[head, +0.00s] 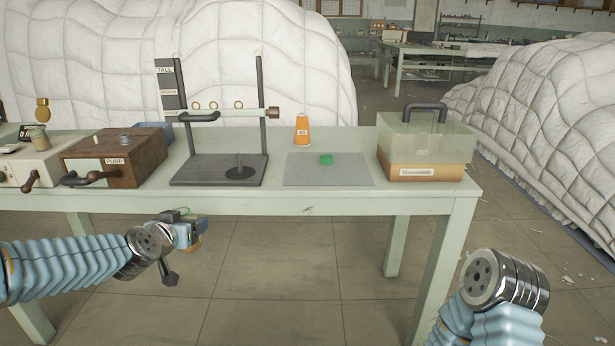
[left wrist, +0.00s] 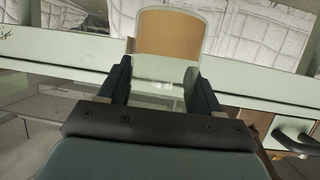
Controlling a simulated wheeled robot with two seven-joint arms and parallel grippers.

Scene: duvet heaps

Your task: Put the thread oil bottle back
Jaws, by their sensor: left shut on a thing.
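My left gripper (head: 188,232) hangs in front of the table's front edge, below the tabletop. In the left wrist view the left gripper (left wrist: 158,75) is shut on an amber thing with a pale rim (left wrist: 170,35); I cannot tell for certain what it is. In the head view it is mostly hidden by the gripper. An orange bottle (head: 302,132) with a small white label stands upright near the table's back edge, between the stand and the clear-lidded box. My right arm shows at the bottom right; its gripper is out of view.
A dark stand (head: 218,172) with a crossbar is on the pale green table (head: 330,204). Right of it lie a grey mat (head: 312,174) with a green cap (head: 326,160), and a clear-lidded box (head: 424,152). A wooden pump box (head: 118,152) stands left. White duvets heap behind.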

